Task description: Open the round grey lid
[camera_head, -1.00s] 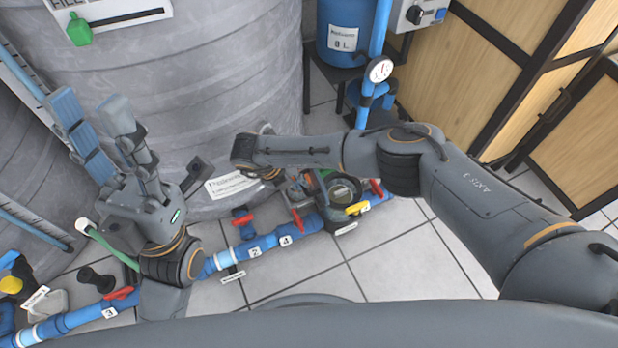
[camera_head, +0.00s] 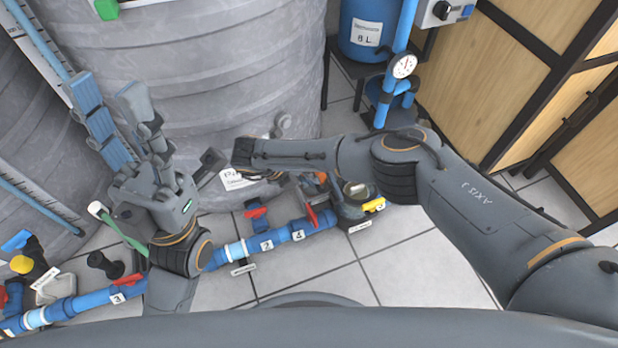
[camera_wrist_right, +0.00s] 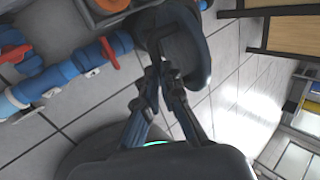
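A round dark grey lid (camera_wrist_right: 182,45), with a raised bar across it, shows at the top middle of the right wrist view. My right gripper (camera_wrist_right: 160,75) has its fingers close together, with the tips at or just in front of the lid's near edge. I cannot tell whether they touch or grip it. In the head view the right fingers are hidden behind my arm. A dark round part by the pipe's right end may be the lid. My left gripper (camera_head: 105,95) is open and empty in front of the large grey tank.
A blue pipe (camera_head: 283,237) with red valve handles (camera_head: 312,215) runs along the floor. The large grey tank (camera_head: 230,80) stands behind it. A pressure gauge (camera_head: 404,66) is on a blue upright pipe. Wooden panels (camera_head: 500,70) stand at the right. Tiled floor (camera_head: 410,270) is clear in front.

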